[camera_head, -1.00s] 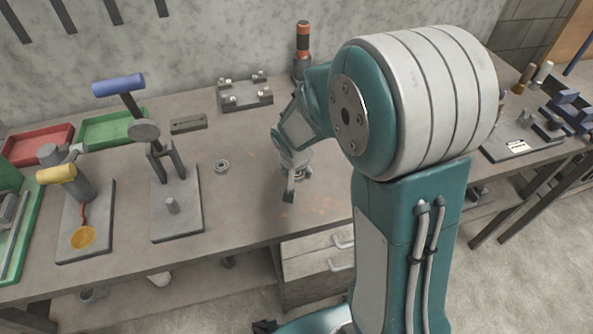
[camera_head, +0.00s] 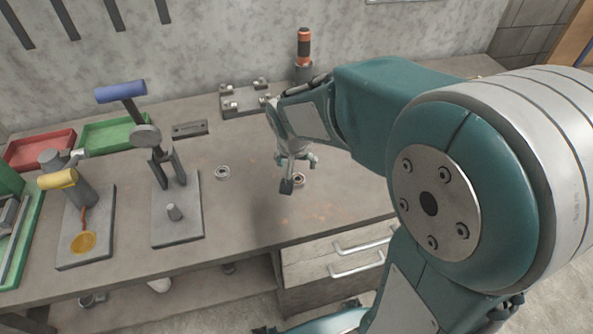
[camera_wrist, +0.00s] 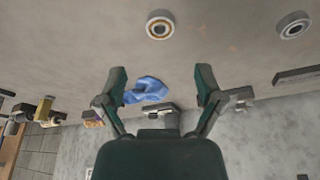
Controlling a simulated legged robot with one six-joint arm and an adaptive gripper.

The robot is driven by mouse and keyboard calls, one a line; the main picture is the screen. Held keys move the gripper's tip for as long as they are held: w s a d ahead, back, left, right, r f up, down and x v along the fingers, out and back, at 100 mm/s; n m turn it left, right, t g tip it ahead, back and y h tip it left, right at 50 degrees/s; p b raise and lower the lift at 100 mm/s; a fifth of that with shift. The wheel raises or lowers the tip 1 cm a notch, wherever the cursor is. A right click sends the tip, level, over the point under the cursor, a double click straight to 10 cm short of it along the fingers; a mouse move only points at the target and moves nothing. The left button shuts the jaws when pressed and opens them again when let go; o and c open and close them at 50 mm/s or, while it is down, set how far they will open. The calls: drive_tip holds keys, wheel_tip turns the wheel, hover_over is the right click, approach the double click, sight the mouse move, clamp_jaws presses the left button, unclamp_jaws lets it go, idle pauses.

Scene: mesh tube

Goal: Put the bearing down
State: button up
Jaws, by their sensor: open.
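A small round bearing (camera_head: 300,181) with a brownish ring lies on the bench beside my gripper (camera_head: 299,174) in the head view. It lies flat near the top of the wrist view (camera_wrist: 160,25). My gripper (camera_wrist: 161,74) is open, its fingers wide apart and the bearing outside them, clear of both tips. A second, greyer bearing (camera_head: 222,172) lies to the left on the bench and shows at the upper right of the wrist view (camera_wrist: 294,25).
A lever press (camera_head: 160,160) stands left on the bench (camera_head: 250,215), with a yellow-handled device (camera_head: 72,183) beyond it. A metal fixture (camera_head: 245,102) and an orange-topped bottle (camera_head: 304,50) stand behind. A blue crumpled item (camera_wrist: 147,90) shows between the fingers in the wrist view.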

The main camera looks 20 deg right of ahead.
drive_tip(key=s+r+n+t, duration=0.1)
drive_tip(key=s+r+n, duration=0.1)
drive_tip(key=s+r, duration=0.3)
drive_tip(key=s+d+r+n+t+y, duration=0.1)
drive_tip(key=s+r, duration=0.5)
drive_tip(key=s, duration=0.7)
drive_tip(key=shift+n, duration=0.8)
drive_tip(key=shift+w+d, duration=0.1)
